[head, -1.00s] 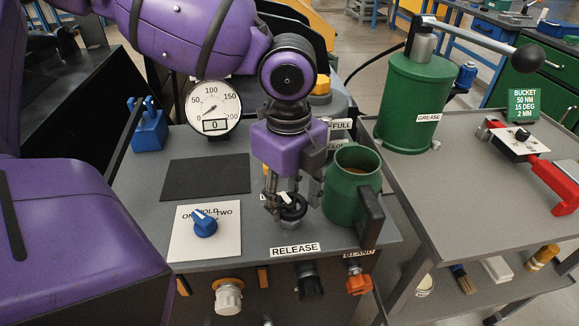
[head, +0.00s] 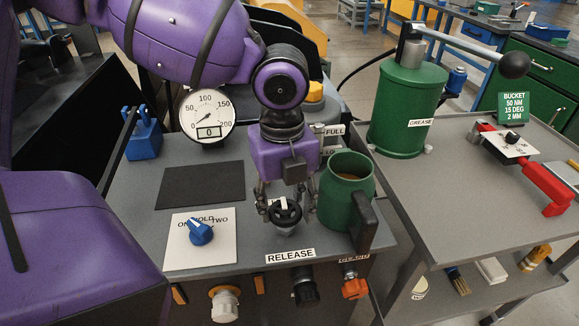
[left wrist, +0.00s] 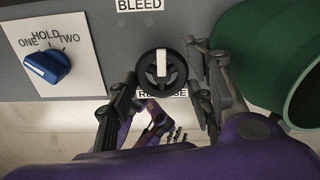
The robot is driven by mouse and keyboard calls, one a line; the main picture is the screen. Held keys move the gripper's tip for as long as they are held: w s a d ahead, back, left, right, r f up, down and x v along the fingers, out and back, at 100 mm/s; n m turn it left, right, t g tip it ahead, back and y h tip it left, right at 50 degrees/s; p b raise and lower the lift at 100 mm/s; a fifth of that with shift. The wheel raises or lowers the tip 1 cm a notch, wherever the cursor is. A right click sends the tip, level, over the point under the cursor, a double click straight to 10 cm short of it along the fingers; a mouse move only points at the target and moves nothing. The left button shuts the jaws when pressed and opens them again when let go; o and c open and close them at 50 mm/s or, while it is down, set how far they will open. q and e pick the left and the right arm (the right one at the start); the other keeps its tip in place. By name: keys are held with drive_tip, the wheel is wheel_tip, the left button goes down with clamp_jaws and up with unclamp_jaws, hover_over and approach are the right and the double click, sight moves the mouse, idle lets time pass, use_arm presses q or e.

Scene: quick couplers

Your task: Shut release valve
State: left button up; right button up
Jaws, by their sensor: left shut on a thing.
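The release valve is a black handwheel (head: 285,211) with a white mark, standing on the grey bench top just behind the RELEASE label (head: 290,257). In the left wrist view the wheel (left wrist: 161,70) shows from above with its white mark nearly upright. My left gripper (head: 284,205) points down over the valve and is shut on the wheel, one finger on each side of the rim. It also shows in the left wrist view (left wrist: 163,75). The lower stem of the valve is partly hidden. My right gripper is not in view.
A green mug (head: 340,195) stands close to the right of my left gripper. A blue selector knob (head: 200,232) on a white plate is to the left. A gauge (head: 207,115) reading near 0 stands behind. A green grease pot (head: 405,105) is on the right-hand cart.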

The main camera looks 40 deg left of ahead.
sight(283, 209)
use_arm(q)
drive_tip(key=shift+s, duration=0.1)
drive_tip(key=o, duration=1.1)
drive_tip(key=shift+a, duration=0.1)
wheel_tip(283, 209, up, 12)
idle(0.3)
